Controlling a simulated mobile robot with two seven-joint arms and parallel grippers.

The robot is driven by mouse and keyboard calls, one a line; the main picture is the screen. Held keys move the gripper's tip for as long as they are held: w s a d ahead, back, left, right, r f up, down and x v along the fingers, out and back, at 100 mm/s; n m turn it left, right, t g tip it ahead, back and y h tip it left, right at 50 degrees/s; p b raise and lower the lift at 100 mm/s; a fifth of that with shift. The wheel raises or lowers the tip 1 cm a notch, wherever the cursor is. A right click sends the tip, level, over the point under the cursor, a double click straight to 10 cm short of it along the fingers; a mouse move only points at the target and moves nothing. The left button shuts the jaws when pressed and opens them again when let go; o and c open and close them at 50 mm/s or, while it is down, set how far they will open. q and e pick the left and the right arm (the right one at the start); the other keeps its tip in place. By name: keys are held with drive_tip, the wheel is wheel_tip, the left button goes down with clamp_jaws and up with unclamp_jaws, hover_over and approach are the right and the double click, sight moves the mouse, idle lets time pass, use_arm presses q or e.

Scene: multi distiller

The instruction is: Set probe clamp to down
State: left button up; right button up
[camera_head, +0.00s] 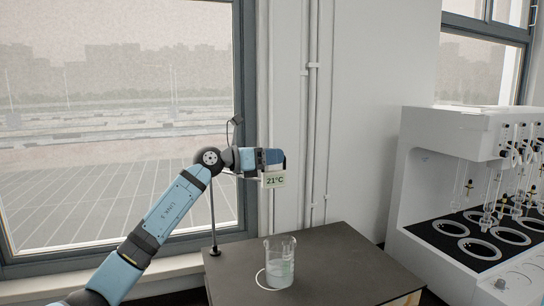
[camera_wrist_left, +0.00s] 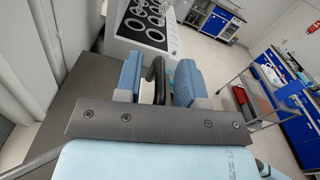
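The probe clamp is on a thin upright rod (camera_head: 213,220) at the left of the dark table. A small display reading 21°C (camera_head: 275,181) hangs high above the table. My left gripper (camera_head: 272,157) is level with the clamp, just above the display, and covers most of the clamp. In the left wrist view, a black part of the clamp (camera_wrist_left: 155,72) stands between my two blue fingers (camera_wrist_left: 160,82). I cannot tell whether both fingers press on it. A glass beaker (camera_head: 280,264) with clear liquid stands on the table below the display. My right gripper is out of view.
The dark table (camera_head: 335,255) is mostly clear around the beaker. A thin white ring or cable (camera_head: 262,280) lies beside the beaker. A white distiller (camera_head: 425,180) with several glass tubes stands at the right. A window and wall are close behind the clamp.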

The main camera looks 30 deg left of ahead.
sight(272, 187)
use_arm(q)
clamp_jaws()
wheel_tip(272, 187, down, 9)
drive_tip(key=b, duration=0.5)
drive_tip(key=shift+f, duration=0.2)
wheel_tip(272, 187, down, 4)
drive_tip(key=shift+d+f+b, duration=0.15)
drive_tip(key=shift+f+b, duration=0.05)
drive_tip(key=shift+b, duration=0.9)
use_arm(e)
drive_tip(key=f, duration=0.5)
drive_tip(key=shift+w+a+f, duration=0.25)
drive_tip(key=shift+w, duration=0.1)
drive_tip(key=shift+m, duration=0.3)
use_arm(q)
drive_tip(key=shift+c, duration=1.2)
unclamp_jaws()
drive_tip(key=shift+f, duration=0.1)
drive_tip(key=shift+o, duration=1.2)
drive_tip(key=shift+r, duration=0.2)
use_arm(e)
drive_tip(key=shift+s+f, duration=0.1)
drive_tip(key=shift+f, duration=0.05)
